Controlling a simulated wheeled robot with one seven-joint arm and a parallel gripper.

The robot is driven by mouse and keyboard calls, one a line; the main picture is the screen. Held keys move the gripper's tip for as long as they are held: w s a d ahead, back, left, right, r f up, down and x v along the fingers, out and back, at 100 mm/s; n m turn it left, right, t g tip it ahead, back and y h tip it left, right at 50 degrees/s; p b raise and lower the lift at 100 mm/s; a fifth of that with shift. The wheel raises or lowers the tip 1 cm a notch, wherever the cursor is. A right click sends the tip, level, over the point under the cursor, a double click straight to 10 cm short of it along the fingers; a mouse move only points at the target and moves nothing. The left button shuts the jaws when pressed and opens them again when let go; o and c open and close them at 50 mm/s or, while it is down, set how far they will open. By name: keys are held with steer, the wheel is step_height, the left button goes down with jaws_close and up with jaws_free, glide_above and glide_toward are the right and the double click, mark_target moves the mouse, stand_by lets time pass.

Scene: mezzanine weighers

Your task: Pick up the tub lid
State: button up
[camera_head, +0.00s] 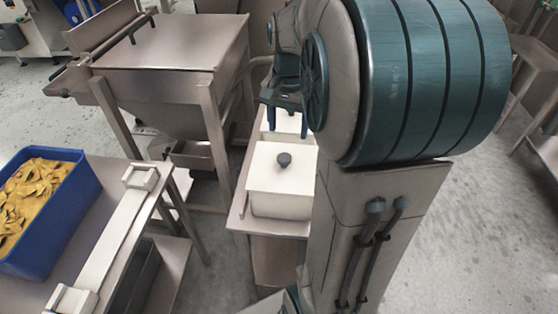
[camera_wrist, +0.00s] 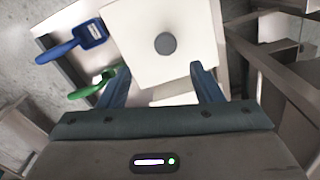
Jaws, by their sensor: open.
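A white tub (camera_head: 279,205) stands on a narrow steel bench in the head view, with a flat white lid (camera_head: 265,170) and dark round knob (camera_head: 284,159) on top. A second white tub or lid (camera_head: 284,121) shows behind it, partly hidden by my gripper (camera_head: 289,129). In the wrist view, a square white lid (camera_wrist: 135,32) with a grey knob (camera_wrist: 165,43) lies just beyond the fingertips of my gripper (camera_wrist: 160,66). I cannot tell which of the two it is. My gripper's blue fingers are apart and empty, with no visible contact with the knob.
A steel hopper (camera_head: 170,80) stands close left of the bench. A blue crate (camera_head: 75,207) of yellowish pieces sits on a table at left.

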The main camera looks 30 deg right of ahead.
mark_target(284, 157)
step_height(284, 157, down, 6)
steer(key=shift+f, duration=0.1)
steer(key=shift+w+a+f, duration=0.15)
steer(key=shift+w+f, duration=0.05)
steer(key=shift+f, duration=1.1)
steer(key=shift+w+a+f, duration=0.1)
steer(key=shift+w+f, duration=0.05)
steer(key=shift+f, duration=1.15)
steer(key=c, duration=1.1)
